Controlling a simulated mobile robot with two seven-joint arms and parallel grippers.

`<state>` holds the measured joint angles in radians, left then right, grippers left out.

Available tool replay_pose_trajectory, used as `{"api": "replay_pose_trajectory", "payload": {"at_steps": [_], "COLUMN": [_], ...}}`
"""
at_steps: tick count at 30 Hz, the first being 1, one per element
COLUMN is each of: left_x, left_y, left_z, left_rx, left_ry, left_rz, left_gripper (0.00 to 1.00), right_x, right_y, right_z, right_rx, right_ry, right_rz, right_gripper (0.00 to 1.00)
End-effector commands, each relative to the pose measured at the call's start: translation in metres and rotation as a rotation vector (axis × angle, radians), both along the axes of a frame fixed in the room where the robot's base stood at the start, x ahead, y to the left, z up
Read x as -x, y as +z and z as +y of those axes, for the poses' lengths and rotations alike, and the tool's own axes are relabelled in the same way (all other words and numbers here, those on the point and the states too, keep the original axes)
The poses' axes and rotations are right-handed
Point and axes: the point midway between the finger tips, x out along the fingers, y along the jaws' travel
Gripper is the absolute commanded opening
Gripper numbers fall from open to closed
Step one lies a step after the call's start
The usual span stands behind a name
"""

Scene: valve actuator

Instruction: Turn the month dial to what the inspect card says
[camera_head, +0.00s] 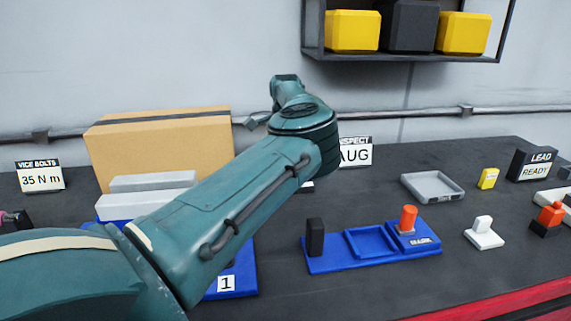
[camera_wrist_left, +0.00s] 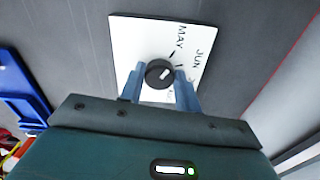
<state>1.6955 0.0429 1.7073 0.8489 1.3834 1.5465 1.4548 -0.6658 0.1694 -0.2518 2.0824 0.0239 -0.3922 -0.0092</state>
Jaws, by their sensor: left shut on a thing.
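The inspect card (camera_head: 355,153) stands at the back of the bench and reads AUG; my left arm covers part of its heading. In the left wrist view the month dial is a black round knob (camera_wrist_left: 153,72) with a white mark, on a white plate (camera_wrist_left: 125,38). MAY and JUN are legible on the plate; another label beside my finger is partly hidden. I cannot tell which month the mark points at. My left gripper (camera_wrist_left: 160,77) is shut on the knob, one blue finger on each side. In the head view my left arm hides the gripper and knob.
A blue tray (camera_head: 325,263) with a black block and an orange-topped piece sits right of my left arm. A cardboard box (camera_head: 160,147) stands behind my arm.

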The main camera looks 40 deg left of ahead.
Motion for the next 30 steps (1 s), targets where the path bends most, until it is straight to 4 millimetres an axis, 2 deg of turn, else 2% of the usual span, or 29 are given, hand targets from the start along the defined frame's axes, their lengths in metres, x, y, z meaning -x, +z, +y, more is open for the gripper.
{"api": "replay_pose_trajectory", "payload": {"at_steps": [6,17,30], "left_x": [0.0001,-0.0002,-0.0014], "left_y": [0.0002,-0.0001,-0.0003], "left_z": [-0.0001,-0.0001,0.0003], "left_rx": [0.001,0.002,0.001], "left_ry": [0.0,-0.073,-0.432], "left_rz": [0.001,0.001,0.0], "left_gripper": [0.1,0.1,0.1], "right_x": [-0.0009,-0.0008,0.0], "right_y": [0.0023,0.0015,-0.0019], "right_z": [0.0,0.0,0.0001], "right_rx": [-0.001,-0.001,0.0], "right_ry": [0.0,0.0,0.005], "right_rz": [-0.005,-0.005,-0.005], "right_gripper": [0.36,0.36,0.36]}}
